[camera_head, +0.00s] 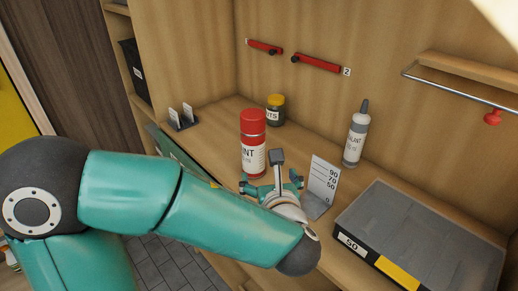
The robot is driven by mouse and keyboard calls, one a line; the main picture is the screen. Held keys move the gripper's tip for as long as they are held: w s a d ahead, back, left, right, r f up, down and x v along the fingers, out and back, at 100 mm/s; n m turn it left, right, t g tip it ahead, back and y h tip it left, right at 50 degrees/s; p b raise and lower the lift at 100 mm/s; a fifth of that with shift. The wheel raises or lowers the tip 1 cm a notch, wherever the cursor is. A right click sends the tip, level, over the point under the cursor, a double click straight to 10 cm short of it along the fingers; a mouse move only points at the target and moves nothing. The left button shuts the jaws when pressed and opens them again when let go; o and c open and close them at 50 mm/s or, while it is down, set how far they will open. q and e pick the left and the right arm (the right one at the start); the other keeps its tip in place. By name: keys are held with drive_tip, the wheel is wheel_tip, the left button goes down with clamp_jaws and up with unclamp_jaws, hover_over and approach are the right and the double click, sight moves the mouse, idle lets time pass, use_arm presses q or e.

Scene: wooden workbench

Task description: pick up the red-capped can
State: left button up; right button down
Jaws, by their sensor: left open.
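The red-capped can (253,146) stands upright on the wooden workbench, with a red cap and upper body and a white label with dark lettering. My left gripper (271,182) is just in front of the can's base and slightly to its right in the head view. It is open, and nothing shows between its fingers. It hides part of the can's lower edge; I cannot tell whether they touch. My right gripper is not in view.
A yellow-capped jar (275,110) stands behind the can. A grey sealant bottle (355,138) stands to the right. A numbered upright plate (322,182) is close right of my gripper. A grey-topped case (420,235) fills the right front. Red bars (317,64) hang on the back wall.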

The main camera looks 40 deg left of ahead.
sight(255, 155)
use_arm(q)
drive_tip(key=x, duration=0.7)
drive_tip(key=s+a+x, duration=0.1)
drive_tip(key=x, duration=0.2)
drive_tip(key=shift+w+a+p, duration=0.15)
drive_tip(key=shift+a+p, duration=0.15)
drive_tip(key=p+x, duration=0.1)
drive_tip(key=x, duration=0.3)
drive_tip(key=shift+a, duration=0.3)
drive_tip(key=shift+w+a+f, duration=0.2)
drive_tip(key=shift+w+a, duration=0.1)
drive_tip(key=shift+w, duration=0.05)
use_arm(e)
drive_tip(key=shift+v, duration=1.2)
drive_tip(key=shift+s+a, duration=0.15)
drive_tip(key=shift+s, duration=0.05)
use_arm(q)
drive_tip(key=c, duration=1.6)
